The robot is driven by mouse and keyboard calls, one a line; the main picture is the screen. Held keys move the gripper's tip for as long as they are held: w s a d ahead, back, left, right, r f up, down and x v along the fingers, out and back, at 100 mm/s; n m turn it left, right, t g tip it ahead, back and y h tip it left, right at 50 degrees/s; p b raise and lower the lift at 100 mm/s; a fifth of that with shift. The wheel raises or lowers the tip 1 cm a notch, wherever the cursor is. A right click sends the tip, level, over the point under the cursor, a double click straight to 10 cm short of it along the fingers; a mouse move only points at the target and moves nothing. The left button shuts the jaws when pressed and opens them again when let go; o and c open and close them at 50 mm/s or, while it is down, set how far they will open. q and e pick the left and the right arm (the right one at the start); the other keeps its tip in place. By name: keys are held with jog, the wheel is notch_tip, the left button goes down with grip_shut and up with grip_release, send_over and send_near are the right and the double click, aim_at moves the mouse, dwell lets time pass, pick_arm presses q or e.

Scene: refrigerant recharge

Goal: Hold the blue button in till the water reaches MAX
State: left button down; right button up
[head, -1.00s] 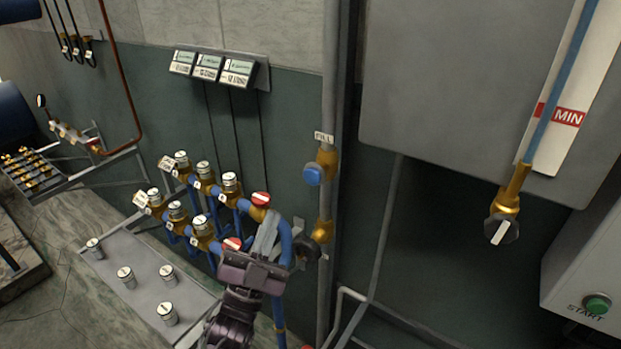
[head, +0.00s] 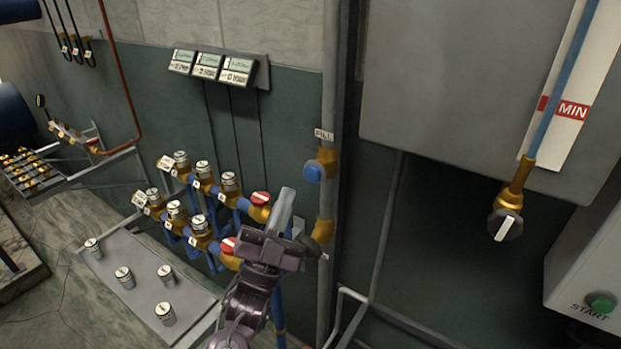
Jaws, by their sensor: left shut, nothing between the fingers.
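The blue button (head: 313,172) sits on a brass fitting on the vertical grey pipe, under a FILL label (head: 324,134). My left gripper (head: 285,196) is shut and empty. Its fingertips are up and to the left of the pipe's lower brass fitting, below and left of the blue button and apart from it in the picture. The water gauge (head: 557,110) at the upper right shows a blue tube beside a white scale with a red MIN mark (head: 568,110). The MAX mark and the water's top are out of view. My right gripper is not in view.
Brass and blue valves (head: 200,226) with white tags stand left of my gripper, with red-capped valves (head: 260,198) close beside it. A grey tank (head: 450,90) hangs at right. A brass valve (head: 507,212) is under the gauge. A box with a green START button (head: 601,303) is lower right.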

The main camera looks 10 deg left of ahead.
aim_at(309, 169)
pick_arm(q)
jog(key=shift+w+d+b, duration=0.15)
jog(key=shift+w+d, duration=0.1)
jog(key=shift+w, duration=0.4)
jog(key=shift+w+d+b, duration=0.2)
jog(key=shift+w+d, duration=0.05)
jog(key=shift+w, duration=0.35)
jog(key=shift+w+d+b, duration=0.15)
jog(key=shift+w+d, duration=0.1)
jog(key=shift+w, duration=0.4)
jog(key=shift+w, duration=0.15)
dwell(0.5)
jog(key=shift+w+d, duration=0.15)
jog(key=shift+w, duration=0.1)
jog(key=shift+w+d+r+b, duration=0.1)
jog(key=shift+w+d+b, duration=0.05)
jog(key=shift+w+b, duration=0.35)
dwell(0.8)
jog(key=shift+s, duration=0.1)
dwell(1.1)
jog(key=shift+s+a+p, duration=0.35)
jog(key=shift+s, duration=0.45)
